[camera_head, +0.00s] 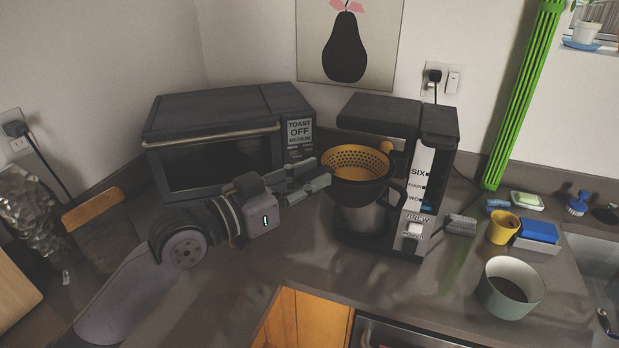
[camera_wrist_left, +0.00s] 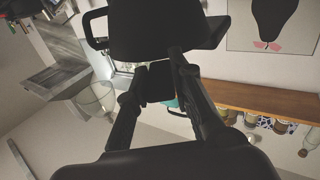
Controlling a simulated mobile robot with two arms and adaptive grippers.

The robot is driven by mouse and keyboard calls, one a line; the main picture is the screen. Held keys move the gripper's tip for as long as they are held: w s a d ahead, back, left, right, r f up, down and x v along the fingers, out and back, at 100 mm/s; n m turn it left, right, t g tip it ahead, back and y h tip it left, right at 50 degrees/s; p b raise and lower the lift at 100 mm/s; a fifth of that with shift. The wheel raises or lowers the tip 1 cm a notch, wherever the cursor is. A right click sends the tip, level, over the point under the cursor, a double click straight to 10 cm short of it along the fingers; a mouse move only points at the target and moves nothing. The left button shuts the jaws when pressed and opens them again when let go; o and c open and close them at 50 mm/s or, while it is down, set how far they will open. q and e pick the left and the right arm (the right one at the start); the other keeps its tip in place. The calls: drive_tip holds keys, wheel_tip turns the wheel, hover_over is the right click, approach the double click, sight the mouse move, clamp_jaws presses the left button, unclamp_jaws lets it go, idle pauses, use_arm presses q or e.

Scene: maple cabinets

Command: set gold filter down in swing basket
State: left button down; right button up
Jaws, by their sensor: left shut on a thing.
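The gold filter (camera_head: 356,159) shows its perforated gold inside and rim, near level, in the head view. Directly below it is the black swing basket (camera_head: 358,193) at the front of the coffee maker; how fully the filter sits in it is unclear. My left gripper (camera_head: 324,175) comes in from the left and is shut at the filter's left rim; the exact grip is hidden. In the left wrist view, which is upside down, a dark piece (camera_wrist_left: 157,82) lies between the fingers, with a large dark body beyond. My right gripper is not in view.
The coffee maker (camera_head: 437,150) stands behind, with a carafe (camera_head: 363,219) below the basket. A toaster oven (camera_head: 215,157) is close behind my left arm. The front middle counter is clear.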

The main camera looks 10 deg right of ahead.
use_arm(q)
drive_tip(key=shift+f, duration=0.45)
idle(0.9)
drive_tip(key=c, duration=1.3)
unclamp_jaws()
drive_tip(key=shift+c, duration=0.2)
drive_tip(key=shift+r, duration=0.1)
drive_tip(key=shift+s+a, duration=0.1)
drive_tip(key=shift+a, duration=0.1)
drive_tip(key=v, duration=1.1)
drive_tip(key=shift+a, duration=0.25)
drive_tip(key=shift+s+d, duration=0.1)
drive_tip(key=shift+s, duration=0.1)
